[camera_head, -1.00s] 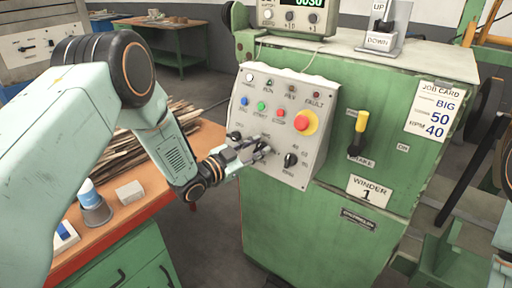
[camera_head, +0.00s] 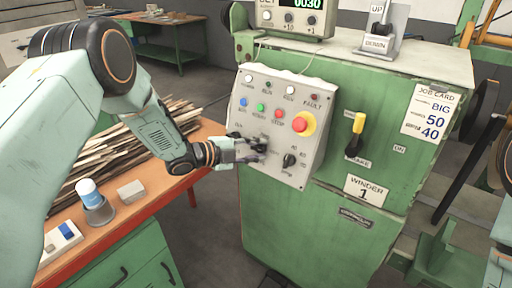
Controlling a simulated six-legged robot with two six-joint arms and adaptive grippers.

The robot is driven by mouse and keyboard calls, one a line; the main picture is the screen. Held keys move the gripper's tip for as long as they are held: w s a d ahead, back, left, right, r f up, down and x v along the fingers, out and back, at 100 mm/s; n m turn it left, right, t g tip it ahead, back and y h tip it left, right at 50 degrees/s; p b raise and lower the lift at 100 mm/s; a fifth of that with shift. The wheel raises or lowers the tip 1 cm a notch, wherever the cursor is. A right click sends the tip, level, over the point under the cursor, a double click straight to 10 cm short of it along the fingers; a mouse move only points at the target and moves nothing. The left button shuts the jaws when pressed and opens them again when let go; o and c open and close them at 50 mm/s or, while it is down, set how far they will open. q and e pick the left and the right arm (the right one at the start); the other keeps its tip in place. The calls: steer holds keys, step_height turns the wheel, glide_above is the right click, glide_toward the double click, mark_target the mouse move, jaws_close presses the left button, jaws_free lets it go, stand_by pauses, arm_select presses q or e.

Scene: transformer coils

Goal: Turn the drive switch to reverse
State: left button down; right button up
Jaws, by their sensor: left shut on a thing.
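The winder's sloped grey control panel (camera_head: 262,183) carries lamps, coloured push buttons, a red mushroom button on yellow, and a row of black rotary switches. My left gripper (camera_head: 258,148) reaches in from the left and is shut on the middle rotary switch (camera_head: 263,143), which I take to be the drive switch. The fingers partly hide this knob and its labels, so I cannot read its position. Another knob (camera_head: 235,135) is left of it, and a third black knob (camera_head: 290,160) stands free on the right. My right gripper is not in view.
A yellow-handled brake lever (camera_head: 357,135) is right of the panel on the green cabinet (camera_head: 300,230). A job card (camera_head: 430,112) hangs farther right. An orange-topped bench (camera_head: 150,205) with wood strips, a cup and a small block lies left, below my arm.

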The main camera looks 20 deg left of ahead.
arm_select(q)
steer(key=shift+f+m+g, duration=0.1)
steer(key=shift+m+g, duration=0.3)
steer(key=shift+m, duration=0.7)
steer(key=shift+p, duration=0.3)
steer(key=c, duration=1.4)
jaws_free()
steer(key=shift+s, duration=0.1)
steer(key=shift+r+v, duration=0.1)
steer(key=shift+v, duration=2.95)
steer(key=shift+r+v, duration=0.15)
steer(key=shift+v, duration=2.95)
steer(key=shift+d, duration=0.2)
